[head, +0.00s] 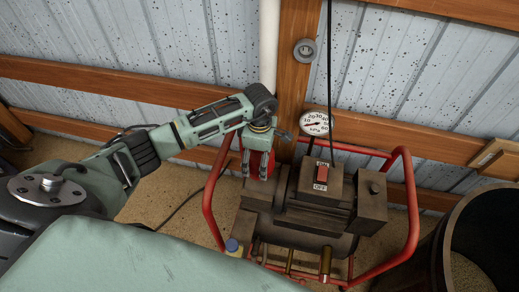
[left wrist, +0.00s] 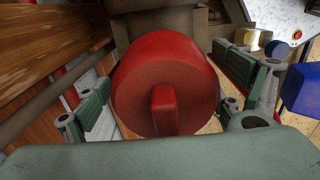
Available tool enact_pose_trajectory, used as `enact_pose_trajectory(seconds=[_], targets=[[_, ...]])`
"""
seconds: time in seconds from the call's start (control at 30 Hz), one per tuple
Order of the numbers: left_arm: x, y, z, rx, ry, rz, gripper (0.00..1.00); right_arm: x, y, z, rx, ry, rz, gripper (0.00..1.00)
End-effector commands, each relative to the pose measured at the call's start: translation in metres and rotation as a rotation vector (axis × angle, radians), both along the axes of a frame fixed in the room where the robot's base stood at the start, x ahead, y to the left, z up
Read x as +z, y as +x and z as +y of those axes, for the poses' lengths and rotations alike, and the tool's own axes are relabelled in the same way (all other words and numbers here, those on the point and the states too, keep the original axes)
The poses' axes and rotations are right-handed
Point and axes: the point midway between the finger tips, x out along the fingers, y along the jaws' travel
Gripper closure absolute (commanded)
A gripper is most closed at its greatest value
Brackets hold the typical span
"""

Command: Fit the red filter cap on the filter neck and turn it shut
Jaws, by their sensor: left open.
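The red filter cap (left wrist: 185,75) is large in the left wrist view, a round cap with a raised grip bar on its face. It sits against the brown compressor body behind it; the filter neck is hidden behind it. In the head view the red cap (head: 257,160) shows between the fingers of my left gripper (head: 259,172). The left gripper (left wrist: 170,105) is open, with one finger on each side of the cap and gaps visible beside it. I cannot tell whether the cap is turned shut. My right gripper is not in view.
The compressor (head: 325,200) has a red tube frame (head: 410,200), an ON/OFF switch (head: 321,175) and a pressure gauge (head: 315,123). A dark round bin (head: 440,235) stands at right. A wooden post and metal wall are close behind.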

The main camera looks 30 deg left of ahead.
Motion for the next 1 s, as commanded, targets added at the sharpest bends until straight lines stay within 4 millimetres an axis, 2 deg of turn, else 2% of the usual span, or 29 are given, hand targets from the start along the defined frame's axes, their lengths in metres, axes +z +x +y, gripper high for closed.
enact_pose_trajectory(seconds=[0.13, 0.37, 0.93, 0.97, 1.0], targets=[[-0.0075, 0.0000, -0.0001, 0.000, -0.001, 0.000, 0.11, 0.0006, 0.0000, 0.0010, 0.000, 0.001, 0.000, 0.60], [-0.0083, 0.0000, -0.0001, 0.000, -0.001, -0.001, 0.11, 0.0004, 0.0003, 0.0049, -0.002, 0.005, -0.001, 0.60], [-0.0079, 0.0001, -0.0002, 0.000, -0.002, -0.001, 0.60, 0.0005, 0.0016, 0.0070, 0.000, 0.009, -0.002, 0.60], [-0.0077, 0.0003, -0.0002, 0.000, -0.002, -0.001, 0.34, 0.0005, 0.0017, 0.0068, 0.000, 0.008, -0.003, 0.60], [-0.0077, 0.0002, -0.0001, 0.000, -0.002, -0.001, 0.38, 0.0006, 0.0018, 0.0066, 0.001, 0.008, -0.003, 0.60]])
